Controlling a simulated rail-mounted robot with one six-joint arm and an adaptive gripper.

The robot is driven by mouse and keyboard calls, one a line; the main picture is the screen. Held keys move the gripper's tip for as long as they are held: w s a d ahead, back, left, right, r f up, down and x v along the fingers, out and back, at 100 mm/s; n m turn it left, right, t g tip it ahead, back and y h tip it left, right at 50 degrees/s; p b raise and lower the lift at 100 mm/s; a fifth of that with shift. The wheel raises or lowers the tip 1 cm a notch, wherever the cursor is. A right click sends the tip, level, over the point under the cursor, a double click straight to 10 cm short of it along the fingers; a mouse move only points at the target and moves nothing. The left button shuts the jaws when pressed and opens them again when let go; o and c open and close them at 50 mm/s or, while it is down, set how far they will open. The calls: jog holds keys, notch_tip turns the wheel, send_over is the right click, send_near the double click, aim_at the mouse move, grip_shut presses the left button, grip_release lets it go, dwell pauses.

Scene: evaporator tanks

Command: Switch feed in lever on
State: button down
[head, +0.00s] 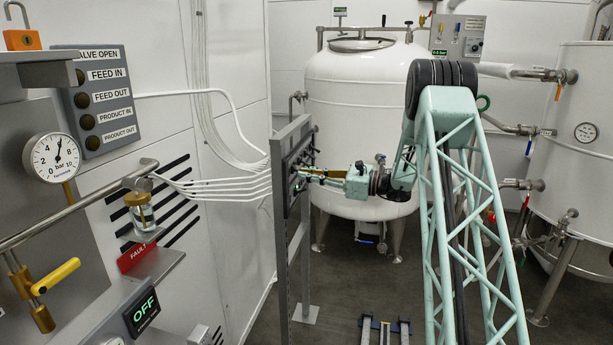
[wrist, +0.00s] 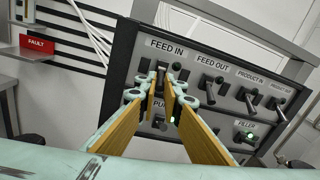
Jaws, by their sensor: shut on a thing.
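The grey control panel (wrist: 122,58) fills the middle of the wrist view, with the FEED IN label at its upper left. The feed in lever (wrist: 176,67) has a dark tip that shows between my fingertips, below that label. My gripper (wrist: 175,84) is shut on this lever, and its fingers hide much of it. In the head view, my gripper (head: 304,175) reaches left to the panel (head: 292,150), which is seen nearly edge-on, so the lever is not clear there. The FEED IN lamp (head: 81,77) on the valve open box looks dark.
The feed out lever (wrist: 215,86) is close to the right of my fingers. The product in lever (wrist: 250,101) and product out lever (wrist: 279,108) are farther right. A filler switch (wrist: 246,136) sits below. A white tank (head: 362,110) stands behind my arm.

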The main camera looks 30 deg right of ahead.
jog(key=shift+r+g+h+p, duration=0.3)
jog(key=shift+g+p, duration=0.1)
jog(key=shift+p, duration=0.35)
notch_tip(320, 180, up, 3)
jog(key=g+h+p, duration=0.2)
jog(key=p, duration=0.3)
jog(key=g+h+p, duration=0.2)
jog(key=p, duration=0.3)
jog(key=shift+f+n, duration=0.2)
jog(key=shift+n, duration=0.1)
jog(key=r+g+h+p, duration=0.1)
jog(key=g+h+p, duration=0.1)
jog(key=p, duration=0.5)
jog(key=shift+w+a+r+p, duration=0.15)
jog(key=shift+p, duration=0.2)
jog(key=shift+w+a+g+h+p, duration=0.15)
jog(key=shift+g+h+p, duration=0.5)
jog(key=shift+p, duration=1)
jog(key=c, duration=2.8)
grip_release()
